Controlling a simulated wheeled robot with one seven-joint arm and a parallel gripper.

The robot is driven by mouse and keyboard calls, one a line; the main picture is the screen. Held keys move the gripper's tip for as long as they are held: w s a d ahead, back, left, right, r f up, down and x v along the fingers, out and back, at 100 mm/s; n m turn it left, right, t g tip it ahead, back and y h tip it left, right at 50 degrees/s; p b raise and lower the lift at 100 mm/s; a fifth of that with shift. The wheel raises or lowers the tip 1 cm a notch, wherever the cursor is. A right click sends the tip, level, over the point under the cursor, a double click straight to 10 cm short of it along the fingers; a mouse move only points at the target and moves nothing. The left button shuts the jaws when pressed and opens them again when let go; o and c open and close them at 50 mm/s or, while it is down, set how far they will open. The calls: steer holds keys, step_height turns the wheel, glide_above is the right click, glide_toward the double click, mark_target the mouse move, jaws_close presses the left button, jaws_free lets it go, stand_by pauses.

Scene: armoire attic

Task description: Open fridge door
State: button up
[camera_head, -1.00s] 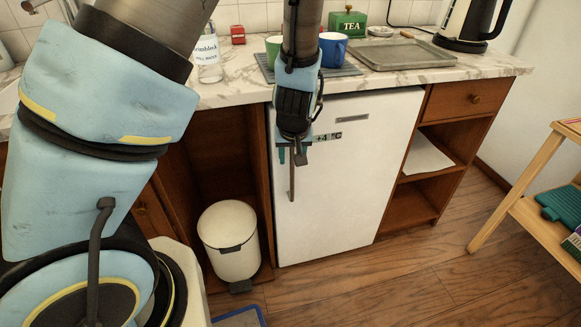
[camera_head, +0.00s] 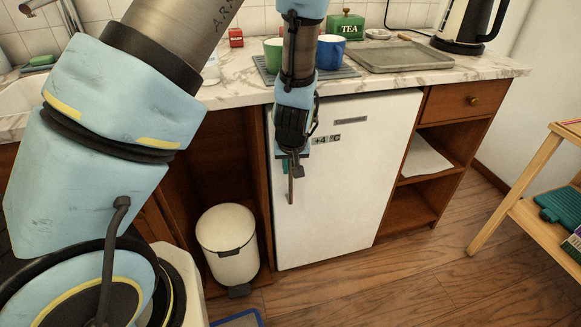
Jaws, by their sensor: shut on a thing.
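The white fridge door (camera_head: 345,205) is under the marble counter, between wooden cabinet parts, and looks shut. A small "+4 °C" display (camera_head: 326,140) shows on its upper part. A thin dark vertical handle (camera_head: 290,190) runs near the door's left edge. My gripper (camera_head: 292,165) points down in front of the door's upper left and is shut on the handle. The handle's upper part is hidden behind my gripper.
A white pedal bin (camera_head: 228,243) stands left of the fridge. Open wooden shelves (camera_head: 410,205) are to its right, and a wooden rack (camera_head: 520,205) stands at far right. Cups and a tray (camera_head: 400,57) are on the counter (camera_head: 470,75). The floor (camera_head: 390,280) before the fridge is clear.

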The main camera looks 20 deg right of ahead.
jaws_close()
steer(key=shift+s, duration=0.15)
stand_by(0.9)
